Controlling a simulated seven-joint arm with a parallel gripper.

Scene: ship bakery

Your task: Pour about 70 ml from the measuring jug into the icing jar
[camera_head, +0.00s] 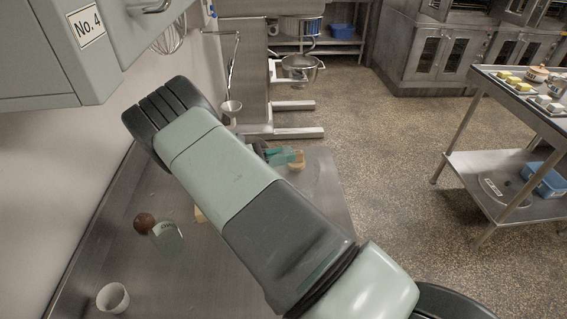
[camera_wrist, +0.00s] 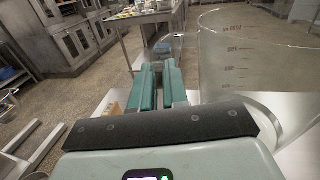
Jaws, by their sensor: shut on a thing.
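The measuring jug (camera_wrist: 245,65) is clear, with red marks on its wall, and fills the right of the wrist view. In the head view it is hard to make out. My gripper (camera_wrist: 159,84) has teal fingers, shut on the jug at its side; the exact grip point is unclear. In the head view my gripper (camera_head: 283,156) is over the far end of the steel worktop, partly behind my arm. A clear jar with a pale label (camera_head: 167,232), apparently the icing jar, is on the worktop left of my arm. The liquid level in the jug is unclear.
A reddish-brown ball (camera_head: 144,222) is beside the jar. A white cup (camera_head: 113,297) stands at the near left of the worktop (camera_head: 190,275). A pale block (camera_head: 200,214) is partly hidden by my arm. A wall cabinet (camera_head: 60,60) hangs at upper left.

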